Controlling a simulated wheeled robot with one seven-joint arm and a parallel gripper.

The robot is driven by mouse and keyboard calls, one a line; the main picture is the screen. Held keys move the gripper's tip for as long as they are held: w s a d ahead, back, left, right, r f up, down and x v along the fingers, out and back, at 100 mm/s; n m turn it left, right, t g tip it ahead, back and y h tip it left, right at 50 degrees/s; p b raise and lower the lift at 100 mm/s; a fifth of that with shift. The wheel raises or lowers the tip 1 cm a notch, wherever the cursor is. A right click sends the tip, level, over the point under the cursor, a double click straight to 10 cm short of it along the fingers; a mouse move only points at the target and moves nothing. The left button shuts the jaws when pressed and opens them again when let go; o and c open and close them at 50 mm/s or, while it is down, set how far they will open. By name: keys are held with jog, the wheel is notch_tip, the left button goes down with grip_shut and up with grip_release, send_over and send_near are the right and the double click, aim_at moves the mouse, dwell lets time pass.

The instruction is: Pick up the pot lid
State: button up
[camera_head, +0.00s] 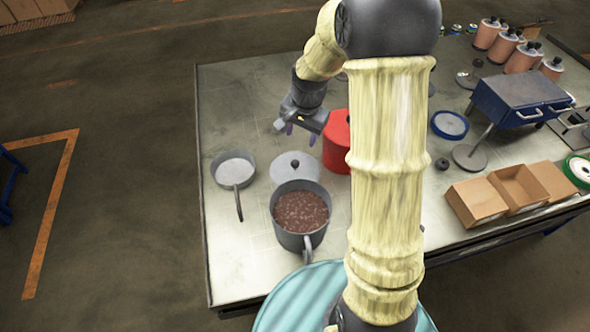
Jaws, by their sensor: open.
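The pot lid (286,167) is a grey disc with a small dark knob. It lies on the table just behind the pot (301,212), which partly hides its near edge. The pot is dark grey, holds something brown and has a handle toward me. My gripper (300,134) is open and empty, above and a little behind and right of the lid, with its purplish fingertips pointing down. I see no contact between the gripper and the lid.
A red cylinder (337,142) stands right beside the gripper. A grey pan (234,171) lies left of the lid. My arm hides the table's middle. Cardboard boxes (475,201) and a blue metal case (520,98) stand at the right. The table's (235,105) back left is clear.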

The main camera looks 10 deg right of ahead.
jog(key=p, duration=0.2)
send_over(296, 161)
jog(key=s, duration=0.2)
jog(key=f, duration=1)
jog(key=shift+w+d, duration=0.2)
jog(key=shift+w, duration=0.05)
jog(key=shift+a+f, duration=0.15)
jog(key=shift+a, duration=0.05)
jog(key=shift+w+f+p, duration=0.25)
jog(key=shift+f+p, duration=0.05)
jog(key=shift+f, duration=0.5)
jog(key=shift+w+f+p, duration=0.25)
jog(key=shift+f+p, duration=0.05)
jog(key=shift+f, duration=0.55)
jog(key=shift+w+f+p, duration=0.25)
jog(key=shift+f+p, duration=0.05)
jog(key=shift+f, duration=0.5)
